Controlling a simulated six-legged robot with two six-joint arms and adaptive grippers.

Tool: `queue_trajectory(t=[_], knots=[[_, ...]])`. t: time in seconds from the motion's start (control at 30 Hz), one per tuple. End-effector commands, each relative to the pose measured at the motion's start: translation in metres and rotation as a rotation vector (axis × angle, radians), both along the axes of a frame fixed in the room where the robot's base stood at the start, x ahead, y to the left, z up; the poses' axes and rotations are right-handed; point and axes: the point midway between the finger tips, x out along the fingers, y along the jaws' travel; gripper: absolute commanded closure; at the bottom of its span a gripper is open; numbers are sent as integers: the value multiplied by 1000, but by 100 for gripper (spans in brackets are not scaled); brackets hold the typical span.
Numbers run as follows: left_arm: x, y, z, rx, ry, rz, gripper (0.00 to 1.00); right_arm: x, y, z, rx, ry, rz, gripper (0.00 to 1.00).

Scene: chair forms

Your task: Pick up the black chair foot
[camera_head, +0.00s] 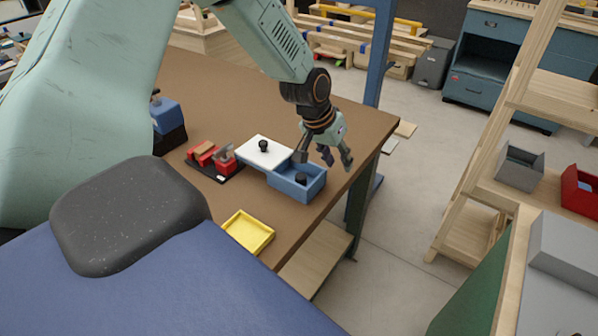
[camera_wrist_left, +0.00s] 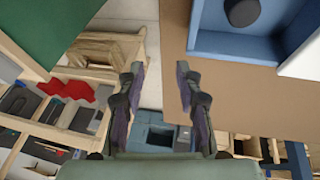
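A small round black chair foot (camera_head: 301,179) sits inside the blue open box (camera_head: 312,191) near the table's edge; it also shows at the top of the left wrist view (camera_wrist_left: 243,12). Another black round piece (camera_head: 263,146) stands on a white lid or tray (camera_head: 255,155) beside the box. My left gripper (camera_head: 338,164) is open and empty, above and to the right of the blue box near the table's edge. In the left wrist view its fingers (camera_wrist_left: 158,88) are apart with nothing between them. My right gripper is in neither view.
Red parts (camera_head: 226,161) sit on a dark tray to the left of the white tray. A yellow tray (camera_head: 248,232) lies at the table's near edge. The brown table (camera_head: 240,95) is bare behind these. Wooden shelving (camera_head: 470,215) stands to the right, across open floor.

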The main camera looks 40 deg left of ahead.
Motion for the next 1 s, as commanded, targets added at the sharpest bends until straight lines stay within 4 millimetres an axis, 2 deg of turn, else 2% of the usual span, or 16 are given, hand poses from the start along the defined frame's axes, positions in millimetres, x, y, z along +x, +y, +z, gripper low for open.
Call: queue_trajectory(t=[0.03, 0.13, 0.2, 0.3, 0.4, 0.5, 0.77, 1.0], knots=[[3, 17, 13, 20, 27, 0, 65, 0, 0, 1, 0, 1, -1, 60], [-7, 45, 22, 67, 125, -6, 65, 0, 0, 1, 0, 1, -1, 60], [-19, 60, 22, 99, 200, -13, 65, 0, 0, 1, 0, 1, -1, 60], [-35, 71, 24, 133, 288, -19, 65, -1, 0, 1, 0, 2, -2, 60], [-50, 73, 23, 143, 354, -24, 65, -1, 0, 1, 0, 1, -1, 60], [-56, 73, 20, 143, 382, -23, 65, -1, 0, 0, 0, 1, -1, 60], [-55, 71, -8, 143, 385, -21, 65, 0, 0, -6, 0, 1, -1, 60], [-53, 71, -43, 142, 385, -21, 65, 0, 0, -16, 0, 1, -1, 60]])
